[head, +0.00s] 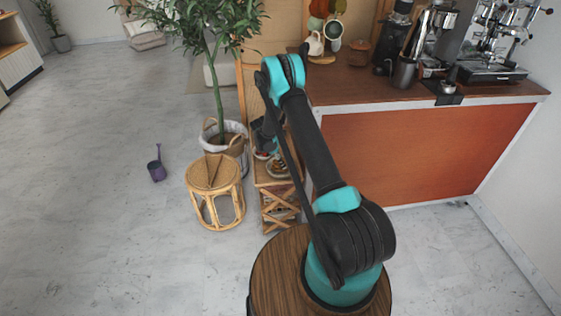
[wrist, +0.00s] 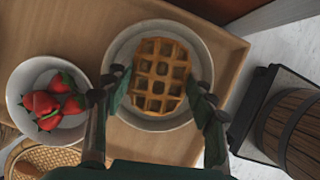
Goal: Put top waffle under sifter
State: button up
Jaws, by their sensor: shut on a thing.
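A round, golden waffle (wrist: 161,74) shows in the wrist view over a pale plate (wrist: 116,52). My gripper (wrist: 160,95) is shut on the waffle, with one dark finger at its left edge and the other at its right edge. I cannot tell whether the waffle is clear of what lies below it. In the head view, waffles (head: 278,167) show on a small wooden stand, and my gripper (head: 264,140) is beside them, partly hidden by my arm. No sifter can be made out with certainty.
A bowl of strawberries (wrist: 50,98) stands left of the plate on a wooden tray (wrist: 85,30). A wicker stool (head: 213,173) and a potted tree (head: 237,142) stand to the left. The counter (head: 350,83) behind holds coffee gear.

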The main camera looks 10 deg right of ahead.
jog(key=shift+f, duration=0.3)
jog(key=o, duration=1.2)
jog(key=shift+c, duration=0.2)
